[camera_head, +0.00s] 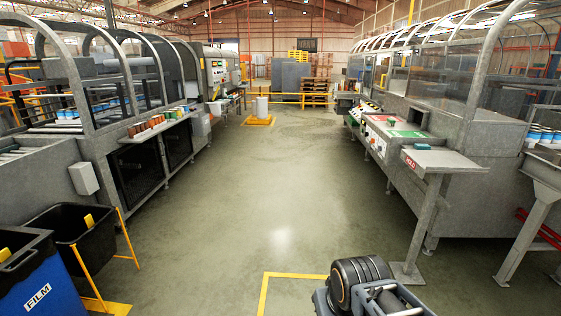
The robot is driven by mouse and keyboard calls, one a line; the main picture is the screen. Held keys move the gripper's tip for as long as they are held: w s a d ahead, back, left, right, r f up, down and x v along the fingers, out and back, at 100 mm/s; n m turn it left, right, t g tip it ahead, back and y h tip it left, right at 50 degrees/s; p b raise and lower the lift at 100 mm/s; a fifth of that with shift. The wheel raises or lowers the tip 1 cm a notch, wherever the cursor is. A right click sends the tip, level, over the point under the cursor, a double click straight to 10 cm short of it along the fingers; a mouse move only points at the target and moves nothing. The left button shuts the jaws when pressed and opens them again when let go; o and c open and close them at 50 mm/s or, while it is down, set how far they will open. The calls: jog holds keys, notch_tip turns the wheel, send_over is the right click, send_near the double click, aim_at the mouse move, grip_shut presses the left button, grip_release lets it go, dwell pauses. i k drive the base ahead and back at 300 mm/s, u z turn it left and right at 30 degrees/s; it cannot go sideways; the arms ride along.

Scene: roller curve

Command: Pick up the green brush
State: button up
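I cannot make out the green brush for certain. A small green thing (422,147) lies on the grey stand with the red HOLD sign at the right; it is too small to tell if it is a brush. Another small green thing (393,119) shows farther back by the coloured panels on the right machine. My arm shows at the bottom right, low over the floor and apart from the stand. The fingers of my gripper are not visible.
The grey HOLD stand (446,160) has a leg and foot plate on the floor. Machines line both sides. A blue FILM bin (40,285) and a black bin (70,225) stand at the left. The middle aisle (270,190) is clear to a yellow-based post (261,108).

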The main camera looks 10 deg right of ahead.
aim_at(390, 122)
jog(key=z, duration=0.25)
jog(key=i, duration=2.3)
jog(key=z, duration=0.6)
jog(key=i, duration=2.35)
jog(key=z, duration=0.35)
jog(key=i, duration=1.55)
jog(key=z, duration=0.15)
